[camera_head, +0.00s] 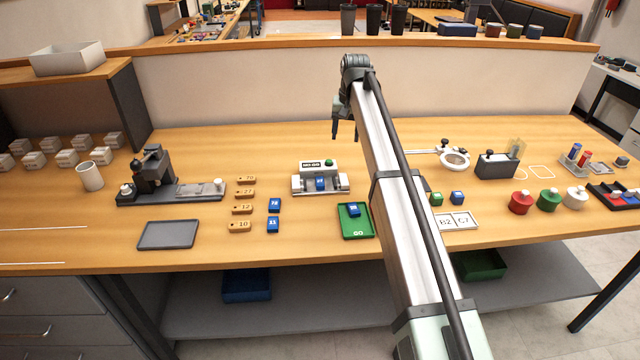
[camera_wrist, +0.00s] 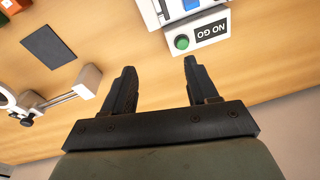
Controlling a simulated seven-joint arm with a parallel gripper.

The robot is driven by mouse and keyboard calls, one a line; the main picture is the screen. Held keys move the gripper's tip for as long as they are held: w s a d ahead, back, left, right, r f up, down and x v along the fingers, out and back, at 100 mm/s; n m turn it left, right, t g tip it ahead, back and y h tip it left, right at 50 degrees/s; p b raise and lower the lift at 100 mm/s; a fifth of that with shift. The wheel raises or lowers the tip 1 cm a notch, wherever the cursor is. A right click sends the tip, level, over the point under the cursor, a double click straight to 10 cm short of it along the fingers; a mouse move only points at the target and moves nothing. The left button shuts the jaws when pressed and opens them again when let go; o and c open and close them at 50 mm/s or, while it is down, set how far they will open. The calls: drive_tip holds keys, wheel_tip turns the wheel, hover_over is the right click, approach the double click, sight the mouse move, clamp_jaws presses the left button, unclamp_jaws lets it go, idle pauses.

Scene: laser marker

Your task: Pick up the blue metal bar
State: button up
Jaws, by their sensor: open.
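Several small blue bars are in the head view, and I cannot tell which one the task means. One blue bar (camera_head: 320,184) sits in the white NO-GO fixture (camera_head: 338,184); its edge also shows at the top of the wrist view (camera_wrist: 191,4). Two numbered blue bars, an upper one (camera_head: 274,205) and a lower one (camera_head: 273,224), lie on the table left of the fixture. Another blue bar (camera_head: 353,210) lies in the green GO tray (camera_head: 356,231). My gripper (camera_head: 344,136) is open and empty, raised beyond the fixture; its fingers also show in the wrist view (camera_wrist: 160,66).
Wooden tags (camera_head: 240,209) stand in a column left of the loose bars. A dark press (camera_head: 153,172) and grey tray (camera_head: 168,235) are further left. A round magnifier (camera_head: 455,160) and coloured pots (camera_head: 548,199) are right. My arm hides part of the table.

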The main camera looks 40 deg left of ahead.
drive_tip(key=s+a+n+h, duration=0.1)
drive_tip(key=s+a+n, duration=0.1)
drive_tip(key=s+a, duration=0.3)
hover_over(320, 181)
drive_tip(key=f, duration=0.8)
drive_tip(key=shift+w+a+f, duration=0.25)
drive_tip(key=shift+f, duration=0.05)
drive_tip(key=shift+s+d+f, duration=0.1)
drive_tip(key=shift+s+f, duration=0.05)
drive_tip(key=shift+f, duration=1.15)
drive_tip(key=shift+s+d+f, duration=0.1)
drive_tip(key=shift+f, duration=1.2)
clamp_jaws()
drive_tip(key=shift+r, duration=0.15)
